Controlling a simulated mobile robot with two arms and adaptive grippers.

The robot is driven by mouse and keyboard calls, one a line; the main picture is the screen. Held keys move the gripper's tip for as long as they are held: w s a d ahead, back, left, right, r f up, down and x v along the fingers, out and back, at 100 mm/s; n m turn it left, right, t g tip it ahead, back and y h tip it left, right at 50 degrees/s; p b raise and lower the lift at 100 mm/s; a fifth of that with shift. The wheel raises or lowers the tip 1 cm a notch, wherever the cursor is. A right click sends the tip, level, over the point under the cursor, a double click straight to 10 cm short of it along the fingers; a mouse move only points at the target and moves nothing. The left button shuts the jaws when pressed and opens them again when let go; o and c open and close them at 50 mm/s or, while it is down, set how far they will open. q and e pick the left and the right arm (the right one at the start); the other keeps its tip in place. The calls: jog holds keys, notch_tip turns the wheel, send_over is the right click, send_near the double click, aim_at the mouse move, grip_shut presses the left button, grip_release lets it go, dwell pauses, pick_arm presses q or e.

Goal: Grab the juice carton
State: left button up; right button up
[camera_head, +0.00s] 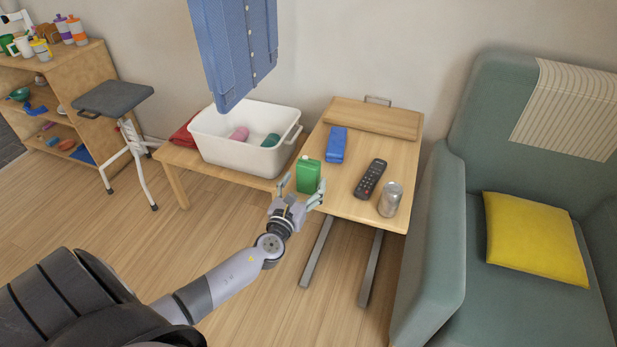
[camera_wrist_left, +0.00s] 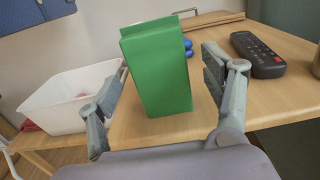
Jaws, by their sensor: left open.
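The juice carton is a green box (camera_head: 307,175) standing upright at the near left corner of the small wooden table (camera_head: 355,207). In the left wrist view the green carton (camera_wrist_left: 158,68) stands between the two fingers, with a visible gap to the right finger. My left gripper (camera_head: 300,191) is open and empty, just in front of the carton. It also shows in the left wrist view (camera_wrist_left: 158,100) with its fingers spread to either side of the carton. My right gripper is not in view.
On the table are a blue item (camera_head: 336,145), a black remote (camera_head: 370,179) and a silver can (camera_head: 390,199). A white bin (camera_head: 215,128) stands left on a lower table. A green armchair (camera_head: 440,240) stands close on the right. A blue garment (camera_head: 238,50) hangs above.

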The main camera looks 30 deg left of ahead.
aim_at(306, 179)
pick_arm(q)
jog(key=x, duration=0.4)
jog(key=shift+b, duration=0.3)
jog(key=shift+c, duration=0.5)
jog(key=c, duration=0.8)
